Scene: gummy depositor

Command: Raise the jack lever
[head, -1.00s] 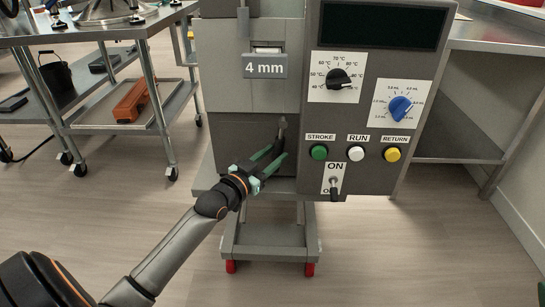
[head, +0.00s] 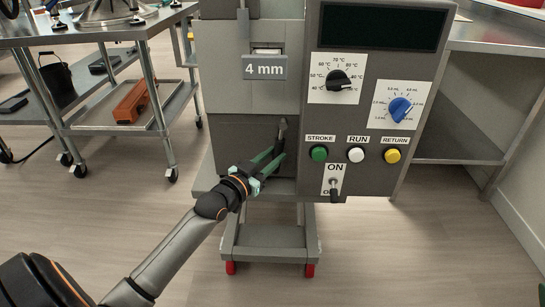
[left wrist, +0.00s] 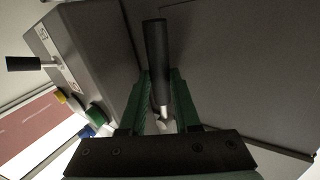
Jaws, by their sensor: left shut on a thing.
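The jack lever (head: 282,131) has a dark grip and stands near upright at the lower front of the grey depositor machine. It also shows in the left wrist view (left wrist: 155,60), with its black grip and a short metal rod below. My left gripper (head: 272,164) is shut on the lever, with its green fingers on either side; the fingers also show in the left wrist view (left wrist: 160,112). The lever's base is partly hidden by the gripper. My right gripper is not in view.
The control panel (head: 375,170) with stroke, run and return buttons and a toggle switch (head: 334,187) is close to the right of the gripper. A steel cart (head: 158,90) stands at left, a steel table (head: 497,38) at right. Floor in front is open.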

